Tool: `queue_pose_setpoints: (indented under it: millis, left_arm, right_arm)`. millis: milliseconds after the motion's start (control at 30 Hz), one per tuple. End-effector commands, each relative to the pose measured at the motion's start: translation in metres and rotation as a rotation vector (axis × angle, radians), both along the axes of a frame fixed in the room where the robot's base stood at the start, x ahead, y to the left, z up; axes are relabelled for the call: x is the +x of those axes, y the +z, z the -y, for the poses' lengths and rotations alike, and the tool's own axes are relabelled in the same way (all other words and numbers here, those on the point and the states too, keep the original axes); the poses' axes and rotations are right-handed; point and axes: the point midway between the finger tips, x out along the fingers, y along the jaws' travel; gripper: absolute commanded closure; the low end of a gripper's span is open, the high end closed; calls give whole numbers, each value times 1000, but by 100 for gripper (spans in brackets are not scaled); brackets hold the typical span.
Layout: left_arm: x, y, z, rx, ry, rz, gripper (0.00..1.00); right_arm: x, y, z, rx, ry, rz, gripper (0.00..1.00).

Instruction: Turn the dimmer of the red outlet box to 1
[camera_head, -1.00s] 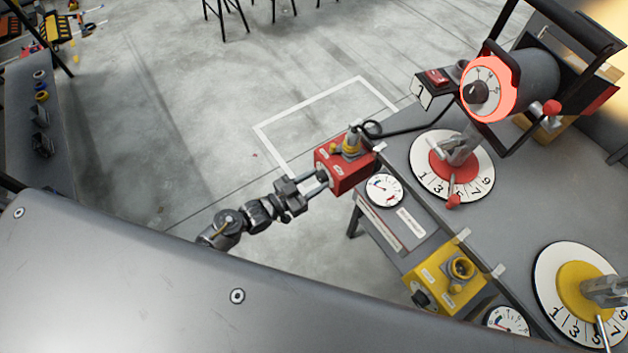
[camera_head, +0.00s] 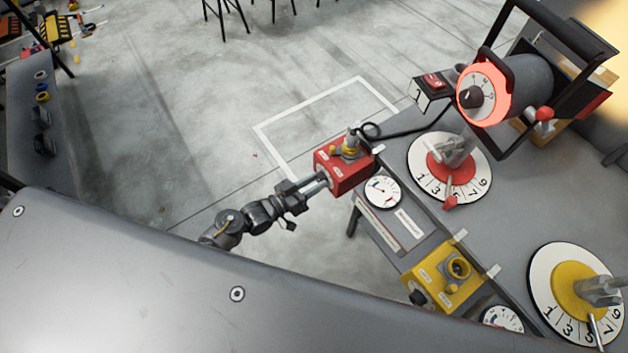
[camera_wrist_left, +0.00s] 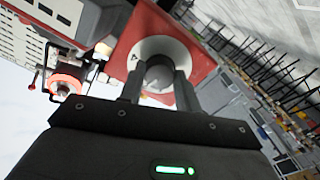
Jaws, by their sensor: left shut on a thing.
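The red outlet box (camera_head: 345,172) sits at the left edge of the grey table, with a cable plugged into its top. My left gripper (camera_head: 322,182) reaches its left side. In the left wrist view the red box's face (camera_wrist_left: 143,28) fills the upper middle, with a round pale dial around the dark dimmer knob (camera_wrist_left: 160,72). My left gripper's fingers (camera_wrist_left: 158,90) stand on both sides of the knob and are shut on it. The dial's marks are too small to read. The right gripper is not in view.
A gauge (camera_head: 382,191) lies beside the red box. A yellow outlet box (camera_head: 432,268) stands nearer me. A red-rimmed lamp (camera_head: 484,95) stands over a numbered red disc (camera_head: 423,180); a yellow disc (camera_head: 541,290) lies at lower right. Open floor lies left of the table.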

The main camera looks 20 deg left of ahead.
Motion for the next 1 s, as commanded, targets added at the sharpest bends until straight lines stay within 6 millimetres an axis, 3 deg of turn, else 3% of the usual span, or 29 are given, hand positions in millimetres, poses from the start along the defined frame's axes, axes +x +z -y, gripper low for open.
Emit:
queue_pose_setpoints:
  millis: [1000]
  left_arm:
    - [-1, 2, 1, -675, 0, -560, 90]
  right_arm:
    - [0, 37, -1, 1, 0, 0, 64]
